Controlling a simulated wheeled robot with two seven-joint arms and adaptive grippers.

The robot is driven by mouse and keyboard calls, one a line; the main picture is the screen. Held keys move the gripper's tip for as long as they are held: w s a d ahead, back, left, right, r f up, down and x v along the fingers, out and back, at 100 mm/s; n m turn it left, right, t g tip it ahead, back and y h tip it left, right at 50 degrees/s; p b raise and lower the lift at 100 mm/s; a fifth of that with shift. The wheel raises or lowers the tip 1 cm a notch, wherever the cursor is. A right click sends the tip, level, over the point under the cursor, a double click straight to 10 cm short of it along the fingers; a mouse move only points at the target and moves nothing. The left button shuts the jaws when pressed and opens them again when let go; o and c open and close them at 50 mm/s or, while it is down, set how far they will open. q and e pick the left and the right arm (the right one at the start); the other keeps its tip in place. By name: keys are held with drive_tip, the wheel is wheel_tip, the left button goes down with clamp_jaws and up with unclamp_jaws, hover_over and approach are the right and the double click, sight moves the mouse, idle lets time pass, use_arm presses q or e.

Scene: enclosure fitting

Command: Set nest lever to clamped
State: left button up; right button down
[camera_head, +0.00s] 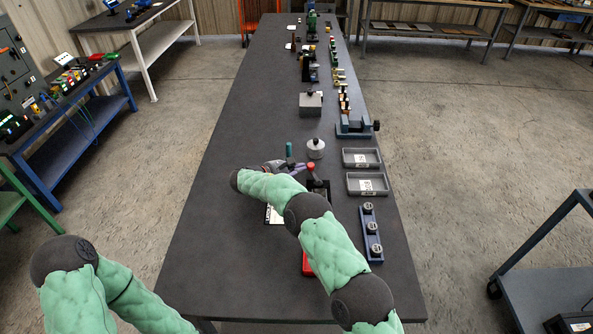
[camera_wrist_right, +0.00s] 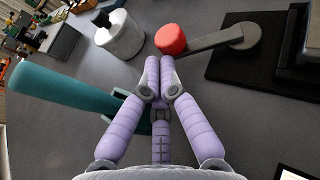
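The nest lever shows in the right wrist view as a grey arm (camera_wrist_right: 215,40) with a round red knob (camera_wrist_right: 171,40). Its pivot end sits on a black base (camera_wrist_right: 270,60) to the right. In the head view the red knob (camera_head: 310,167) stands above the dark nest (camera_head: 319,187). My right gripper (camera_head: 303,168) reaches in from the left, its fingers beside the knob. In the wrist view its purple fingertips (camera_wrist_right: 160,64) are together with nothing between them, just at the knob; I cannot tell whether they touch it. My left gripper is out of view; only its arm shows.
A teal cylinder (camera_wrist_right: 60,92) lies close to the right gripper's fingers in the wrist view. A pale cylinder with a black knob (camera_head: 315,149) stands just beyond the lever. Two grey trays (camera_head: 366,184) and a blue strip (camera_head: 371,233) are at right. The table's left side is clear.

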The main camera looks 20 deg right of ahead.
drive_tip(key=shift+w+d, duration=0.55)
drive_tip(key=shift+d, duration=0.25)
drive_tip(key=v, duration=1.2)
idle(0.6)
